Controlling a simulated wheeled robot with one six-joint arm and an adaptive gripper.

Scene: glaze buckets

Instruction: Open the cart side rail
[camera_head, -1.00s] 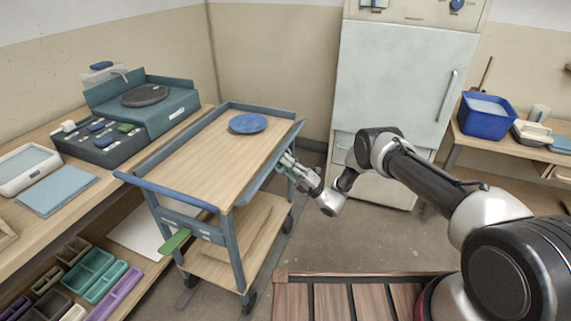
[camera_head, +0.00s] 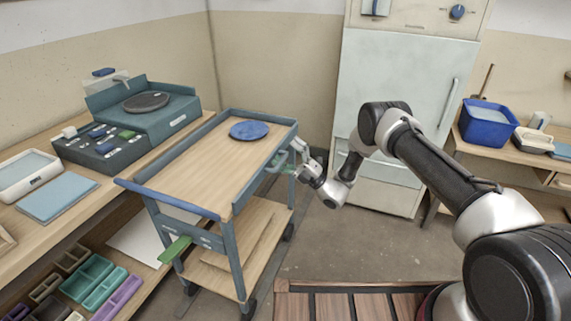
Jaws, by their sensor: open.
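The cart (camera_head: 228,232) is a blue-grey frame with a wooden top (camera_head: 205,170) and a lower wooden shelf. Its side rail (camera_head: 268,166) runs along the right edge of the top, facing my arm. The rail's exact tilt is hard to tell at this size. My gripper (camera_head: 297,153) is open at the far right part of the cart, close beside the rail. Whether its fingers touch the rail cannot be seen clearly. A green pedal (camera_head: 174,250) sticks out low at the cart's near end.
A blue plate (camera_head: 249,130) lies on the cart top. A workbench (camera_head: 92,196) with a turntable unit (camera_head: 146,112) stands close on the left. A pale cabinet (camera_head: 393,90) stands behind my arm. Floor (camera_head: 335,240) is clear right of the cart.

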